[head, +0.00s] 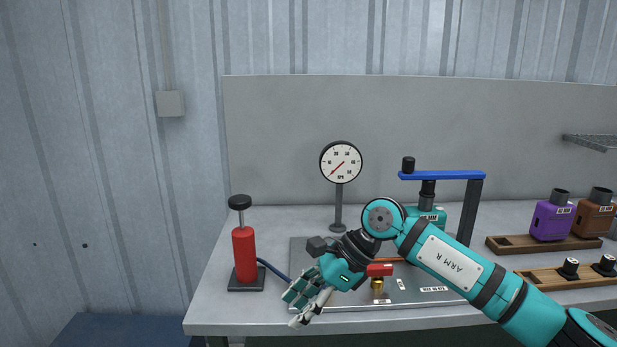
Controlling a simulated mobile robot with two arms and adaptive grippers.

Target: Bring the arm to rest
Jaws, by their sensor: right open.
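My right arm comes in from the lower right and reaches across the front of the workbench (215,310). My right gripper (303,308) points down and to the left, over the front edge of the metal plate (400,296). It is open, and I see nothing between its fingers. A red-handled brass valve (378,285) sits beside the gripper's wrist. My left gripper is not in view.
A red pump (244,254) with a blue hose stands left of the gripper. A dial gauge (341,162) stands behind. A blue-topped clamp frame (442,175) holds a teal muffler (428,216). Purple (552,220) and brown (594,218) mufflers stand in a wooden rack (505,245) at right.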

